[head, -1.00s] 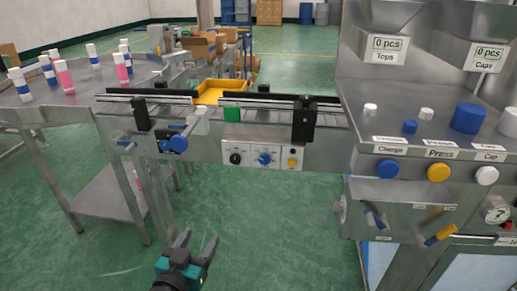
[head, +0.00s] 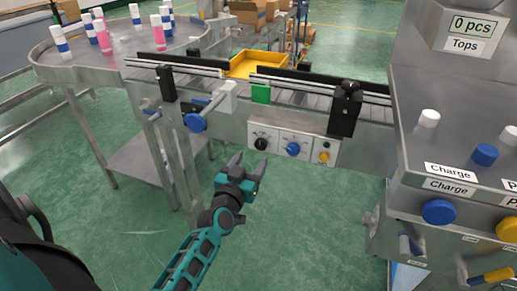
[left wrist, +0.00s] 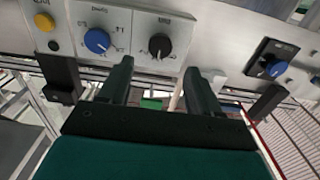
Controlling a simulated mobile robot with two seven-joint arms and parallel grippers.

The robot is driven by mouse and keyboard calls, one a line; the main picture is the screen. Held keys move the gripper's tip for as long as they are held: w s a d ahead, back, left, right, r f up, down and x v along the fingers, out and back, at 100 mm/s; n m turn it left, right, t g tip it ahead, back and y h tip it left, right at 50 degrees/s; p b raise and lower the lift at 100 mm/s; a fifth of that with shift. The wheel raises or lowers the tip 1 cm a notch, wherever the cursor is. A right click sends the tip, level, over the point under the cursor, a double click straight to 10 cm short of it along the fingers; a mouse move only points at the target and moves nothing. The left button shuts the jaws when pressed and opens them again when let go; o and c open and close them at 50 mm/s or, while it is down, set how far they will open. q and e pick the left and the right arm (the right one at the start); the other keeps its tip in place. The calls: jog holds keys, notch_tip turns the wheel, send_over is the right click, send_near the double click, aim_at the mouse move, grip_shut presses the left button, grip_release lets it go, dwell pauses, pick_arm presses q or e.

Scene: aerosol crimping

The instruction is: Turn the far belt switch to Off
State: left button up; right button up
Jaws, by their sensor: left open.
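A control panel on the conveyor's side carries a black rotary knob (head: 261,143), a blue rotary knob (head: 293,149) and a yellow button (head: 324,156). A separate blue switch on a black plate (left wrist: 270,66) shows at the right in the left wrist view. The frames do not show which is the far belt switch. My left gripper (head: 246,166) is open and empty, just below and in front of the panel. In the left wrist view its fingers (left wrist: 158,85) point towards the black knob (left wrist: 160,45), apart from it. The knob's lettering is too small to read surely. My right gripper is not in view.
A blue-ended handle (head: 195,122) sticks out from the conveyor left of the panel. The round steel table (head: 85,66) holds several bottles. A press cabinet (head: 450,125) with a blue Charge button (head: 438,211) stands at the right. Green floor in front is free.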

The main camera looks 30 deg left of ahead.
aim_at(259, 145)
pick_arm(q)
jog(key=x, duration=0.6)
jog(key=shift+w+b, duration=0.3)
jog(key=shift+b, duration=0.05)
jog(key=shift+c, duration=0.4)
jog(key=c, duration=1)
jog(key=shift+o, duration=0.2)
jog(key=n, duration=0.4)
jog(key=shift+p, duration=0.4)
jog(key=n, duration=0.5)
jog(key=shift+a+n, duration=0.1)
jog(key=shift+n, duration=0.3)
